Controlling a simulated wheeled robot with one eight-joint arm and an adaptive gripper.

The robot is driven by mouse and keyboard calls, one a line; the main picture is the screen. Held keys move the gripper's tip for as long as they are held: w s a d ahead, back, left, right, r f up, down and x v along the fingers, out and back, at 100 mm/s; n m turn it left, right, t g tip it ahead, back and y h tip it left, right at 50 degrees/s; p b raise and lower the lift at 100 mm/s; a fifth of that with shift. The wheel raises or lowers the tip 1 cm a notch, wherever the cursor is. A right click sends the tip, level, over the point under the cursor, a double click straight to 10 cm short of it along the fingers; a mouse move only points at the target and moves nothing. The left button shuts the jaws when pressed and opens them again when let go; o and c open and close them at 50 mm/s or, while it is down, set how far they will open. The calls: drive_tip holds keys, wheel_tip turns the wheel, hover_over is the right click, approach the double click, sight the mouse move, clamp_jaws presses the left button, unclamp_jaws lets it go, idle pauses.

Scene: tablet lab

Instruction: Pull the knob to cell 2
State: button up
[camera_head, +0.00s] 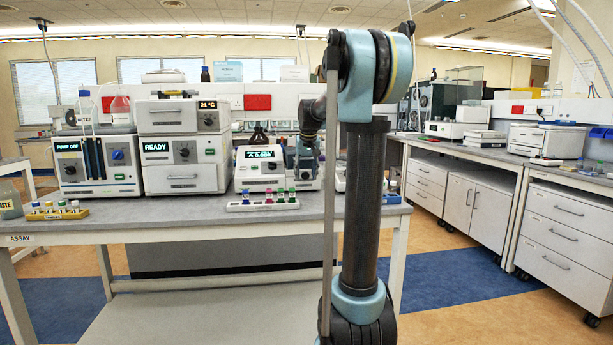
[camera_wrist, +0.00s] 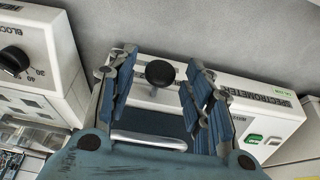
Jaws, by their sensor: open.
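The black round knob (camera_wrist: 160,73) stands on a short metal rod at the pale spectrometer (camera_wrist: 262,105) in the wrist view. My gripper (camera_wrist: 160,60) is open, with one blue finger left of the knob and one right of it; whether either touches it is unclear. A dark panel and a pale bar lie below the knob, between the fingers. In the head view the spectrometer (camera_head: 259,166) stands on the bench with a lit display, and my gripper (camera_head: 304,160) is at its right side. I cannot make out the knob or cell marks there.
A block heater (camera_wrist: 30,40) with a black dial stands close on the left in the wrist view. In the head view a white rack (camera_head: 263,206) of coloured-capped vials lies in front of the spectrometer. A yellow vial rack (camera_head: 57,214) is at the bench's left end.

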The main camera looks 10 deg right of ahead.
drive_tip(key=shift+w+f, duration=0.1)
drive_tip(key=shift+f, duration=0.1)
clamp_jaws()
drive_tip(key=s, duration=0.3)
drive_tip(key=shift+s, duration=0.4)
unclamp_jaws()
